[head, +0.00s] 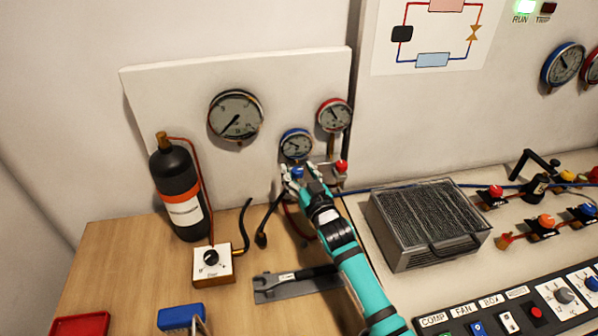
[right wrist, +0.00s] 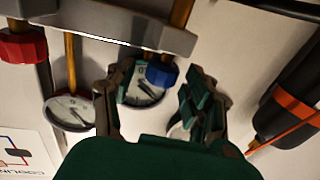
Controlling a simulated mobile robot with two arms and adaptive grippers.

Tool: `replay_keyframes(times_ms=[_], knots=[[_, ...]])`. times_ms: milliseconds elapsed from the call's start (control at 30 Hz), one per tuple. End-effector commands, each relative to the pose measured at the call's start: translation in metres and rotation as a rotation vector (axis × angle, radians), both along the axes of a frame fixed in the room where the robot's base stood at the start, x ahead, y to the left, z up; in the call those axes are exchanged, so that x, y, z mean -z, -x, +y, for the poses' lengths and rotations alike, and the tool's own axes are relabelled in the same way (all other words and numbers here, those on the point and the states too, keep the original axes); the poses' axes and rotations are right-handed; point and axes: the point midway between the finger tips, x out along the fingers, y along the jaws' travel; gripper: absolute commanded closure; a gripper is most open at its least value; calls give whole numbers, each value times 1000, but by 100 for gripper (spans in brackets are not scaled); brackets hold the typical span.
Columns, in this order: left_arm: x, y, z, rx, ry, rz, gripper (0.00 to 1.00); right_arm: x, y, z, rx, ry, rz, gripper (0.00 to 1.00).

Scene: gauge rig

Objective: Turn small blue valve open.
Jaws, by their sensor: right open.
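The small blue valve (head: 297,172) is a faceted blue knob on the manifold under the blue-rimmed gauge (head: 296,144). It also shows in the right wrist view (right wrist: 162,73), on the grey manifold bar (right wrist: 115,24). My right gripper (head: 301,178) reaches up to the manifold from below. In the right wrist view its fingers (right wrist: 160,95) are spread, with the blue knob between them and a little beyond, nearer the left finger. I cannot tell whether a finger touches it. In the head view the fingers partly hide the knob and manifold. My left gripper is not in view.
A red valve knob (head: 341,166) sits right of the blue one, below the red-rimmed gauge (head: 333,115). A black cylinder (head: 178,190) stands left. A dark wrench-like tool (head: 290,285) lies on the wooden table (head: 120,262). A finned metal box (head: 425,220) stands right of my arm.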

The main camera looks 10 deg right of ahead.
Motion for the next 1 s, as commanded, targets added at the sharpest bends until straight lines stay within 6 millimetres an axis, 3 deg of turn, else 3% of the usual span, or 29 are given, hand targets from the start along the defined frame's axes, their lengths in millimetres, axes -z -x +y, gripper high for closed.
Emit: replay_keyframes(times_ms=[167, 567, 1000], knots=[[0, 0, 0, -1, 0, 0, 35, 0, 0, 0, 0, 0, 0, 49], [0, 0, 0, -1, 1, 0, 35, 0, 0, 0, 0, 0, 0, 100], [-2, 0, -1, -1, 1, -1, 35, -1, 0, -4, -93, 10, 0, 100]])
